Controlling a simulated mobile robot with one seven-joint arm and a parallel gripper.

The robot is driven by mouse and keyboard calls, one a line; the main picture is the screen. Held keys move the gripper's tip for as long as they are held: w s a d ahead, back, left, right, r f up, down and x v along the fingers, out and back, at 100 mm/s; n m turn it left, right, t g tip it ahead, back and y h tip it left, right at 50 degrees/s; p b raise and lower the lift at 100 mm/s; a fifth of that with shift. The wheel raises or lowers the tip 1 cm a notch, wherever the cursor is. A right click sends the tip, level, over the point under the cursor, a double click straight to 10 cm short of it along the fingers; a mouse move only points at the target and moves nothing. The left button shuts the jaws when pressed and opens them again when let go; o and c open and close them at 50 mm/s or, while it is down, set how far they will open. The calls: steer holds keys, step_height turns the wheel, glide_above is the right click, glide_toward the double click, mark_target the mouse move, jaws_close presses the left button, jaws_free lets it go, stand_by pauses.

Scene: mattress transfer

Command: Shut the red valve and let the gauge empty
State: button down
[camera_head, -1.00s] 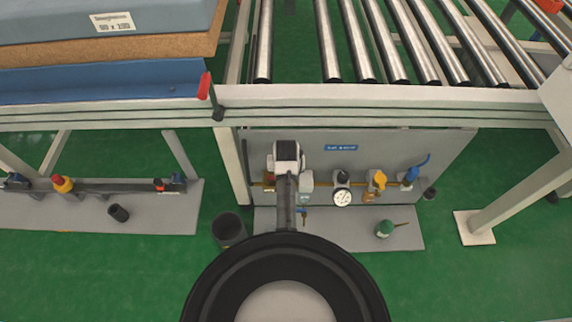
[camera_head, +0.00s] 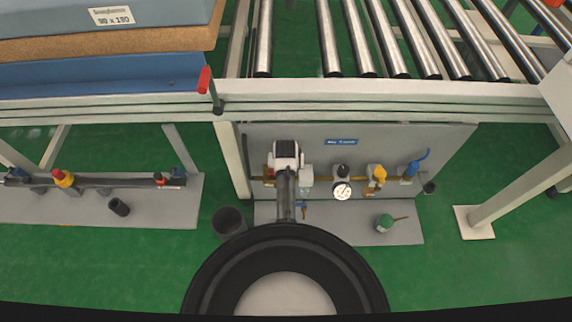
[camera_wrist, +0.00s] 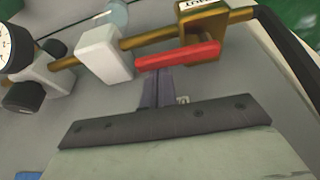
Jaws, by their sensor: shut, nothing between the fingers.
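In the wrist view, the red valve lever (camera_wrist: 178,56) runs roughly parallel to the brass pipe, in front of the brass valve body (camera_wrist: 207,30). My gripper (camera_wrist: 156,82) is shut and empty, its fingertips close under the lever's left part; I cannot tell if they touch. The round gauge (camera_wrist: 12,46) is cut off at the left edge of the wrist view. In the head view the white-faced gauge (camera_head: 342,190) sits right of my arm; its needle is too small to read. My arm hides the red lever and the gripper there.
A white block (camera_wrist: 105,54) stands left of the lever. The roller conveyor frame (camera_head: 400,91) crosses above the panel. A dark bin (camera_head: 228,222) stands at lower left.

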steer(key=s+m+p, duration=0.1)
steer(key=s+m+h+p, duration=0.1)
steer(key=m, duration=0.1)
steer(key=shift+r+p, duration=0.2)
steer(key=shift+p, duration=0.1)
steer(key=s+a+m+g+h+p, duration=0.2)
steer(key=s+a+m+g, duration=0.1)
steer(key=m, duration=0.8)
steer(key=shift+s+a+f+m+h, duration=0.15)
steer(key=shift+s+a+m+h, duration=0.2)
steer(key=shift+s+a, duration=0.5)
steer(key=shift+s, duration=0.2)
steer(key=shift+s+d, duration=0.1)
steer(key=shift+s, duration=0.05)
